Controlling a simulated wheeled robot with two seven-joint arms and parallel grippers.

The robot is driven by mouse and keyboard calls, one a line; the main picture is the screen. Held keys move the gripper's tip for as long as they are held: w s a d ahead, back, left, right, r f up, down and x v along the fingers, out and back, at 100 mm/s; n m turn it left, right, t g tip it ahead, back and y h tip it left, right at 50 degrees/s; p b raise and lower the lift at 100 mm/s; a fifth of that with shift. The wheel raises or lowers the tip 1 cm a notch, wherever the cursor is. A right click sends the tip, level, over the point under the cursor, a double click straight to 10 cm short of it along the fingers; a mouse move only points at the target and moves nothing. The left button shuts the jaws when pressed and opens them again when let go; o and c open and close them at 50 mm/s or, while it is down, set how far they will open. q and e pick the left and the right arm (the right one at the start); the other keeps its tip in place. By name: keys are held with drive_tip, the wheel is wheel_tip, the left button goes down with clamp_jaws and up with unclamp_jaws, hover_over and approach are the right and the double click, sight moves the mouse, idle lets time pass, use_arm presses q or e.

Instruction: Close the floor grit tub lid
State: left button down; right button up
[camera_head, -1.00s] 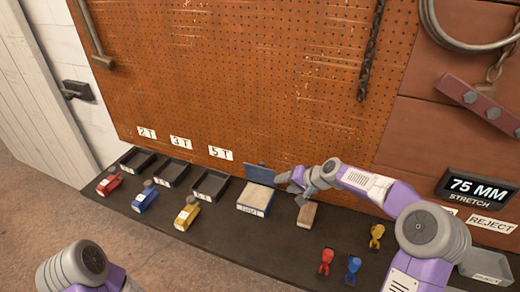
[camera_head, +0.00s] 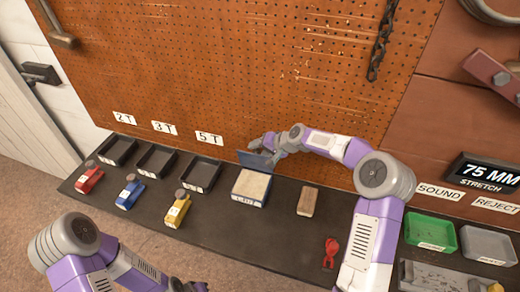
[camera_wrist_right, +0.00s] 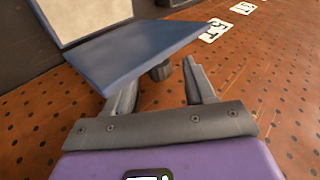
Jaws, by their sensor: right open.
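The floor grit tub (camera_head: 251,187) is a small box with a pale top and a label on its front, standing on the dark bench. Its blue lid (camera_head: 254,160) stands raised at the tub's back edge, open. In the right wrist view the lid (camera_wrist_right: 135,48) slants close in front of the fingers, with a short dark knob by its edge between them. My right gripper (camera_head: 266,143) is open at the lid's top, on the pegboard side; I cannot tell whether it touches. It also shows in the right wrist view (camera_wrist_right: 162,85). My left gripper (camera_head: 188,287) is partly cut off at the bottom edge.
A wooden block (camera_head: 307,201) lies right of the tub. Black trays (camera_head: 202,174) and small red, blue and yellow items stand to the left. A red shackle-like item (camera_head: 330,252) lies in front of my right arm. Green (camera_head: 431,233) and grey (camera_head: 488,245) trays are at the right.

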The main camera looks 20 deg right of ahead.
drive_tip(key=shift+w, duration=0.1)
clamp_jaws()
idle(0.3)
